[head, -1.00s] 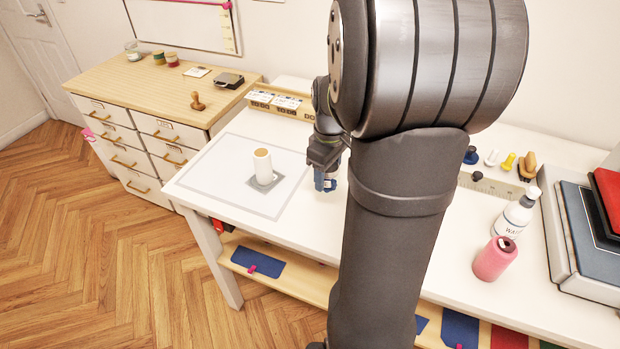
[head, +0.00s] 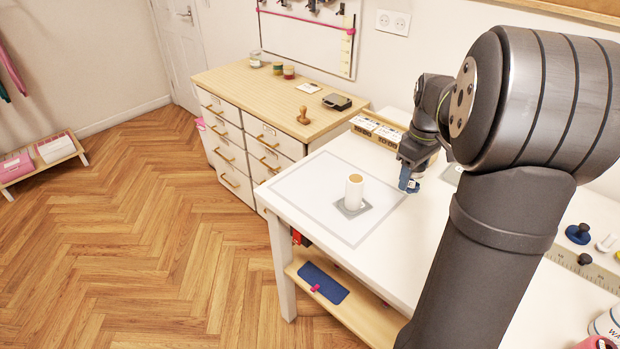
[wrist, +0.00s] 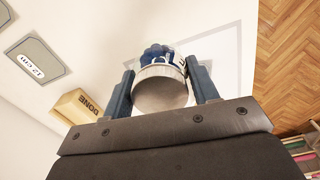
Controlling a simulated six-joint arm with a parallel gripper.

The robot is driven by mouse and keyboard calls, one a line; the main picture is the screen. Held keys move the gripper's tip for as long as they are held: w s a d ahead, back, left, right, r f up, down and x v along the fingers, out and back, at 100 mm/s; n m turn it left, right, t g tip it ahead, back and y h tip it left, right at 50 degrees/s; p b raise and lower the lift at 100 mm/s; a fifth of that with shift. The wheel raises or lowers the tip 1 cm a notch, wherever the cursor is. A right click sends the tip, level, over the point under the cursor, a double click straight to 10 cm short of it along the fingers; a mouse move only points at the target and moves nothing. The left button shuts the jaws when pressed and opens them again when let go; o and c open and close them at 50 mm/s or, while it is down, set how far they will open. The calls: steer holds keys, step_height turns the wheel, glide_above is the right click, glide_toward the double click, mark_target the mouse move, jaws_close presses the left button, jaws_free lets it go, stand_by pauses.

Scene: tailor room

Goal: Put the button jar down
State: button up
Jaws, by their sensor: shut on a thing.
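My gripper (head: 410,168) is shut on a small jar with blue and white showing on it, which I take as the button jar (head: 408,184). In the wrist view the jar (wrist: 160,88) sits between the two blue fingers, its pale grey round end facing the camera and its blue part beyond. In the head view it is over the white table (head: 385,265), near the right edge of the pale mat (head: 318,190). I cannot tell whether it touches the surface.
A white cylinder with a tan top (head: 354,190) stands on a grey square (head: 343,209) on the mat, left of my gripper. The mat's left part is clear.

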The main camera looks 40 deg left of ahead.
steer(key=a+f+n, duration=0.1)
steer(key=a, duration=1.9)
steer(key=s+a+f, duration=0.1)
steer(key=a+f, duration=0.1)
steer(key=a, duration=0.1)
steer(key=s+a+f, duration=0.1)
steer(key=a+f, duration=0.1)
steer(key=a, duration=0.2)
steer(key=s+a+f, duration=0.2)
steer(key=a+f, duration=0.1)
steer(key=a, duration=0.1)
steer(key=shift+a, duration=0.15)
steer(key=shift+f, duration=2)
steer(key=shift+f, duration=0.1)
steer(key=o, duration=1.1)
steer(key=shift+c, duration=0.2)
